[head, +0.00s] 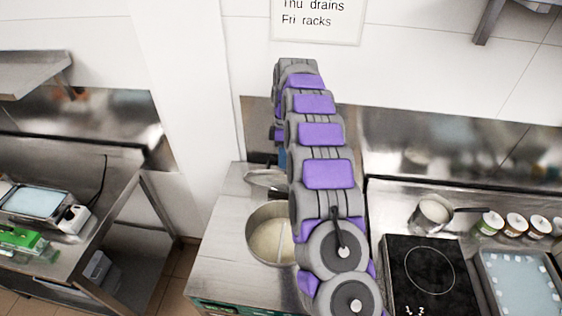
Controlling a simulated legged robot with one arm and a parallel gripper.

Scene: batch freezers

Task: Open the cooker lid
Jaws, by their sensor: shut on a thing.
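The cooker (251,222) is a round steel vessel set into the steel counter, left of my arm. Its mouth is uncovered on the visible side and shows a pale cream content. A shiny, rounded metal piece that looks like its lid (262,179) is raised behind the mouth, apart from the near rim. My arm, grey and purple, rises in front and covers the cooker's right side and part of the lid. My gripper's jaws are hidden behind my arm, so their contact with the lid cannot be seen.
Right of my arm are a black hob (418,272), a small saucepan (433,213), several lidded jars (514,226) and a tray of pale blue liquid (522,284). A steel bench (62,205) with equipment stands left. A floor gap (178,262) separates it from the cooker's counter.

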